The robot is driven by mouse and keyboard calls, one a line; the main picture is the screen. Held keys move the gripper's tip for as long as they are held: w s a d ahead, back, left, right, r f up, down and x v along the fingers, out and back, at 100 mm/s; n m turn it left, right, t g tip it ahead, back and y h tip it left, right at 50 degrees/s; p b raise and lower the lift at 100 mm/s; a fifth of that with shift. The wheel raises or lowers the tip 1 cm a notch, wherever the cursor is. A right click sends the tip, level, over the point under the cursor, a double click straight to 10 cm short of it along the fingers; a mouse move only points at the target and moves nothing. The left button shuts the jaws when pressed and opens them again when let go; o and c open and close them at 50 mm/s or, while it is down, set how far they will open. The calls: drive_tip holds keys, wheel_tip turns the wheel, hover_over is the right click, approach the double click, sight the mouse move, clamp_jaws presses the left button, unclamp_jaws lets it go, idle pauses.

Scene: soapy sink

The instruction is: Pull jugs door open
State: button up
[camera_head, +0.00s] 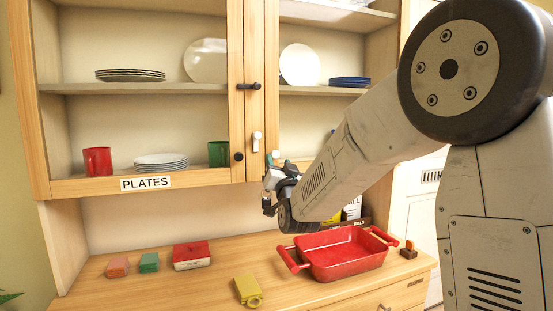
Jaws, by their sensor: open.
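A wooden wall cabinet with see-through fronts fills the upper left and middle. Its left door (237,60) bears a PLATES label (146,183) and a dark round knob (238,157). The right door (258,60) beside it appears shut; no JUGS label shows, and my arm covers its lower right part. A dark catch (248,86) and a pale catch (256,141) sit where the two doors meet. My gripper (268,193) is open, by the lower left corner of the right door. I cannot tell whether it touches the door, and any knob there is hard to make out.
Below on the counter are a red tray (345,262) with two handles, a yellow item (248,291), a red box (191,255), and a green sponge (149,262) and pink sponge (118,266). Plates and mugs stand inside the cabinet.

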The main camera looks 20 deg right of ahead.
sight(276, 156)
drive_tip(key=shift+x, duration=1.85)
clamp_jaws()
